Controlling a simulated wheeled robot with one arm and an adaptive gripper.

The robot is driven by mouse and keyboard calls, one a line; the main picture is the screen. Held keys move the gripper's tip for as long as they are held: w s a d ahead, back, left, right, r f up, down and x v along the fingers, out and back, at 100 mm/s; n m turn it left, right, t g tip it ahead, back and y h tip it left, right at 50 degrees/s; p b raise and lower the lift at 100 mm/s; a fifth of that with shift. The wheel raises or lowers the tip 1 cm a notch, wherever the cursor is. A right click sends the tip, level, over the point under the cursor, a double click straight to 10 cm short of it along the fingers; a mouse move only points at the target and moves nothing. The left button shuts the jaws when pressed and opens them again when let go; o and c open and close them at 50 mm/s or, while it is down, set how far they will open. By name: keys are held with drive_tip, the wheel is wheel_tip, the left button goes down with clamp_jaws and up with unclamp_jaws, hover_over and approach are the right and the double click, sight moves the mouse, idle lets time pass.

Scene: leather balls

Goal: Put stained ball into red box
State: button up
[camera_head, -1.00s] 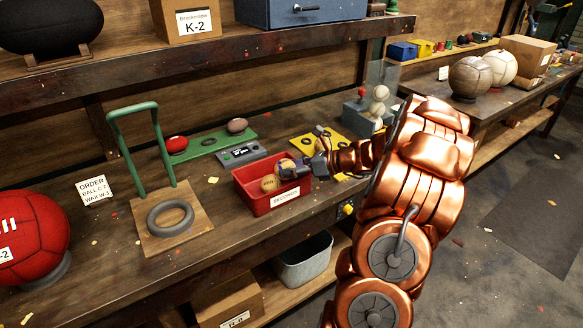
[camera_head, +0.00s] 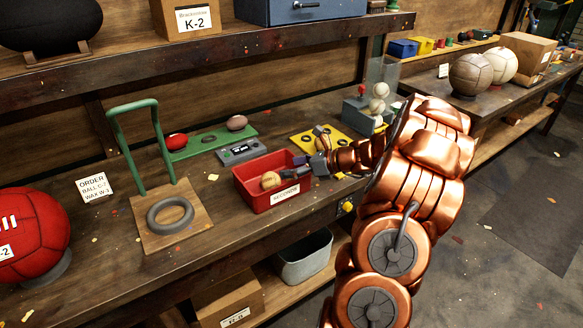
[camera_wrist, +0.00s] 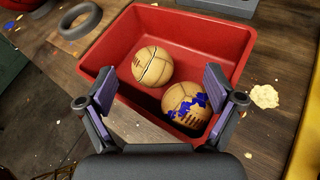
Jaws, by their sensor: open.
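The red box (camera_head: 272,203) with a "SECONDS" label stands on the bench. In the wrist view the red box (camera_wrist: 208,28) holds two tan leather balls. In the head view my gripper (camera_head: 293,167) is at the box's right side.
A yellow plate with holes (camera_head: 338,133) lies behind my gripper. A grey device (camera_head: 241,152) and green tray (camera_head: 209,141) stand behind the box. A wooden board with a grey ring (camera_head: 170,215) and green frame is to the left.

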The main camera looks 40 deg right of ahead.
drive_tip(key=shift+r, duration=0.1)
drive_tip(key=shift+r, duration=0.2)
drive_tip(key=b+v, duration=0.1)
drive_tip(key=v, duration=1.1)
drive_tip(key=shift+b, duration=0.35)
drive_tip(key=shift+r, duration=0.1)
drive_tip(key=s+a+n+g, duration=0.25)
drive_tip(key=a+n, duration=0.25)
drive_tip(key=a, duration=0.5)
drive_tip(key=s+a+n+g+y, duration=0.1)
drive_tip(key=a+n+g, duration=0.35)
drive_tip(key=a, duration=0.45)
drive_tip(key=s+a+n+g, duration=0.15)
drive_tip(key=a+n, duration=0.35)
drive_tip(key=a, duration=0.5)
drive_tip(key=s+a+n+g+h, duration=0.3)
drive_tip(key=s+a+n+g, duration=0.1)
drive_tip(key=s+a+n, duration=0.35)
drive_tip(key=s+d+f+n+h+p, duration=0.1)
drive_tip(key=s+n+h, duration=0.4)
drive_tip(key=s+n, duration=0.4)
drive_tip(key=s, duration=0.4)
drive_tip(key=shift+d+f+n+g, duration=0.25)
drive_tip(key=shift+d+n+g, duration=0.05)
drive_tip(key=shift+d+g, duration=0.05)
